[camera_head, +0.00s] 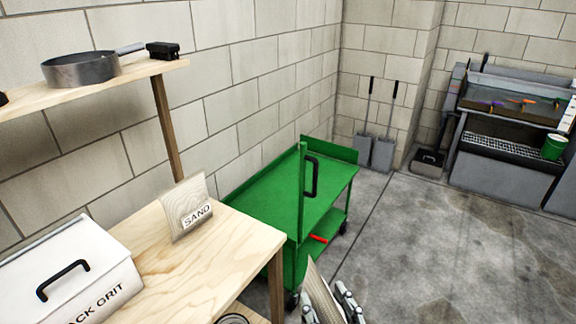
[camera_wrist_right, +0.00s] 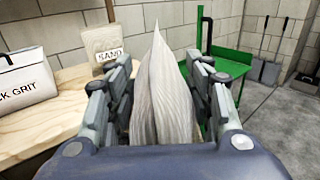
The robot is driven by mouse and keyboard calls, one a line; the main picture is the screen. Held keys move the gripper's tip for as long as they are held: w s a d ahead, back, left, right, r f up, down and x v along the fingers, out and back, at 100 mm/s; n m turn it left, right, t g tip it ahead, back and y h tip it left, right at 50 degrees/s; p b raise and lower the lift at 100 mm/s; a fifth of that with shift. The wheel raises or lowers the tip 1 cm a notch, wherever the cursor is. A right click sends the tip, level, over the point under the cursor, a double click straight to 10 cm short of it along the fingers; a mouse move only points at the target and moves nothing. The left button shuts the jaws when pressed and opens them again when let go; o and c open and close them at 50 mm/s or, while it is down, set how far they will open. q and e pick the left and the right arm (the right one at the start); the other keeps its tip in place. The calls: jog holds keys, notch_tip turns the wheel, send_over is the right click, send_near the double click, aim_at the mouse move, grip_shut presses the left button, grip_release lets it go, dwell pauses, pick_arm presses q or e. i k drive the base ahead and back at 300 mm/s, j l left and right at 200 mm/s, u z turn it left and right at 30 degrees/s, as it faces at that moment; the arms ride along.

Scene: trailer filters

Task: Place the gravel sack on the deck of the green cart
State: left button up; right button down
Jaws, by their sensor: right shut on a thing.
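My right gripper (camera_head: 335,305) shows at the bottom of the head view, shut on a pale, wood-grained sack (camera_head: 321,296). In the right wrist view the sack (camera_wrist_right: 163,95) rises to a point between the two fingers of the gripper (camera_wrist_right: 165,105). No label shows on its visible side, so I cannot read what it is. The green cart (camera_head: 300,195) stands beyond the gripper, against the wall, with a bare upper deck and a black handle. It also shows behind the right finger in the right wrist view (camera_wrist_right: 228,58). My left gripper is not in view.
A wooden bench (camera_head: 215,255) holds a sack labelled SAND (camera_head: 183,195) and a white box labelled "…CK GRIT" (camera_head: 60,260). A metal pan (camera_head: 80,68) sits on the shelf above. Two shovels (camera_head: 384,150) lean in the corner. Concrete floor right of the cart is clear.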

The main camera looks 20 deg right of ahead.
aim_at(307, 170)
jog(key=i+l, duration=0.25)
jog(key=l, duration=0.25)
jog(key=i+l, duration=0.2)
jog(key=l, duration=0.25)
jog(key=i+l, duration=0.25)
jog(key=l, duration=0.25)
jog(key=i+l, duration=0.2)
jog(key=l, duration=0.3)
jog(key=i+l, duration=0.25)
jog(key=l, duration=0.2)
jog(key=i+l, duration=0.25)
jog(key=l, duration=0.25)
jog(key=i+l, duration=0.2)
jog(key=l, duration=0.3)
jog(key=i+l, duration=0.25)
jog(key=l, duration=0.2)
jog(key=i+l+u, duration=0.1)
jog(key=u, duration=0.3)
jog(key=l+u, duration=0.4)
jog(key=j+u, duration=0.1)
jog(key=u, duration=0.85)
